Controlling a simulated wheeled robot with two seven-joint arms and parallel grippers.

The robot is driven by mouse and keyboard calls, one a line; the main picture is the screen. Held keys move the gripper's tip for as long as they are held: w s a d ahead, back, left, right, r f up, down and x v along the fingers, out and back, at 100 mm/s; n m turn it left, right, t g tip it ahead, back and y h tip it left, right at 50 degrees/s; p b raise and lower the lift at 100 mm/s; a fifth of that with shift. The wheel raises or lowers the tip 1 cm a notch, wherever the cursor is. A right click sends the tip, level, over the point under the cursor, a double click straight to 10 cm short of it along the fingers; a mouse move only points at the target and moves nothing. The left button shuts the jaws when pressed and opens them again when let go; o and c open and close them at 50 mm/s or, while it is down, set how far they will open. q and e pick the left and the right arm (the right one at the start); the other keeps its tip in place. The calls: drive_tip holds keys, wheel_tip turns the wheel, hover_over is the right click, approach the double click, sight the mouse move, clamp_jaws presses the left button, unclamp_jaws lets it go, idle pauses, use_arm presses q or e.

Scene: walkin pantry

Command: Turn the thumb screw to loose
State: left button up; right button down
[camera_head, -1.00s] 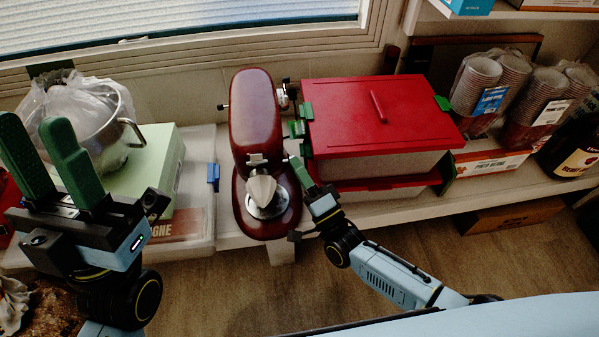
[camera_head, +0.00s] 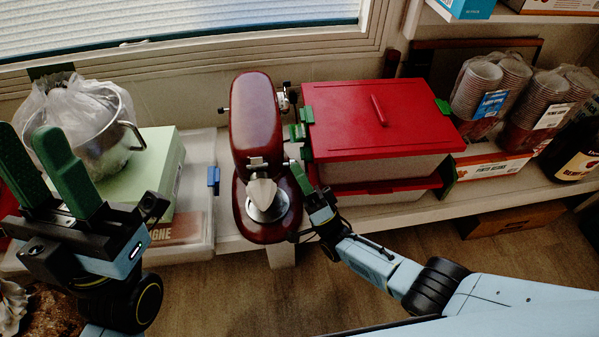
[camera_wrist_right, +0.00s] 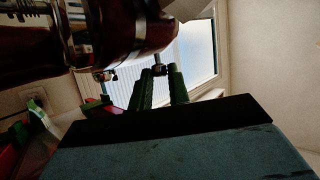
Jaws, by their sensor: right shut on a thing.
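The screw is mostly hidden by the fingers in the head view. My left gripper (camera_head: 30,142) is raised at the left, its two green fingers apart and empty.
Red-lidded bins (camera_head: 380,115) with green clips stand close to the right of the mixer. A metal pot (camera_head: 105,140) in plastic wrap and a green box (camera_head: 165,150) stand at left. Bagged cups (camera_head: 490,85) are at far right. Floor is open in front.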

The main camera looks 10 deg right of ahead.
drive_tip(key=shift+w+a+n+y, duration=0.1)
drive_tip(key=shift+n+y, duration=0.3)
drive_tip(key=shift+y, duration=0.2)
idle(0.3)
drive_tip(key=c, duration=1.3)
unclamp_jaws()
drive_tip(key=shift+c, duration=0.2)
drive_tip(key=shift+f, duration=0.1)
